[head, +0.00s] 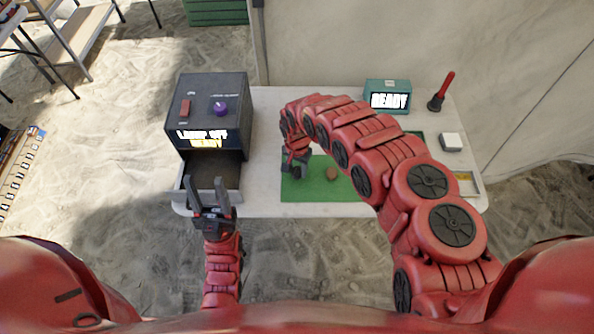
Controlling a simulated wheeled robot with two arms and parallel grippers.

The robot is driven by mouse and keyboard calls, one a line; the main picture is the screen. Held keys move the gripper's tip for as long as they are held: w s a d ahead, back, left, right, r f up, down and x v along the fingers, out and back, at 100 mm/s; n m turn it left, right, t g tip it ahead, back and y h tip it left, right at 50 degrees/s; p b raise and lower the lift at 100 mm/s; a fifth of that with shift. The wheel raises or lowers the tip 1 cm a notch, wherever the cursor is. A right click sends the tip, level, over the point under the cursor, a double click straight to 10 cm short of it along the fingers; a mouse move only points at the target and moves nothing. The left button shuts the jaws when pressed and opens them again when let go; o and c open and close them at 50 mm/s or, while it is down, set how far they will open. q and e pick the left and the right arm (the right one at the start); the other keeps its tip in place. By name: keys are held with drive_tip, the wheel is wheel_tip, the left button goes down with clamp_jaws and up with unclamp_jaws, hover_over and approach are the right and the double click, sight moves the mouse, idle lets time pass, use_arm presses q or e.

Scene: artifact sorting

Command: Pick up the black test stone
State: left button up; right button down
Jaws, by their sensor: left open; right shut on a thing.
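My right gripper (295,167) is low over the left part of the green mat (318,192), its arm arching across the table from the right. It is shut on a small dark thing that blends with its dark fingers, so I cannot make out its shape. No black test stone shows clearly apart from this gripper. My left gripper (208,193) is open and empty, pointing forward at the front of the dark box on the table's left.
A brown lump (332,174) lies on the mat, right of my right gripper. The dark box (210,115) has a lit panel and an open tray (230,172). A teal display (388,97) reads READY. A red-handled tool (441,92) and a white-topped block (451,141) stand right.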

drive_tip(key=shift+s+r+b, duration=0.15)
drive_tip(key=shift+s+r, duration=0.05)
drive_tip(key=shift+r, duration=0.3)
drive_tip(key=shift+s+r+b, duration=0.15)
drive_tip(key=shift+s+r, duration=0.05)
drive_tip(key=shift+r, duration=0.3)
drive_tip(key=s, duration=0.2)
drive_tip(key=shift+s+d+r+p, duration=0.25)
drive_tip(key=shift+s+r+p, duration=0.1)
drive_tip(key=shift+p, duration=0.05)
drive_tip(key=s+p, duration=0.1)
drive_tip(key=s, duration=0.1)
drive_tip(key=s+p, duration=0.1)
drive_tip(key=s, duration=0.1)
drive_tip(key=s+p, duration=0.1)
drive_tip(key=s, duration=0.1)
drive_tip(key=shift+s+d+r, duration=0.15)
drive_tip(key=shift+r, duration=0.1)
drive_tip(key=s+p, duration=0.6)
drive_tip(key=shift+p, duration=0.35)
drive_tip(key=shift+r, duration=0.1)
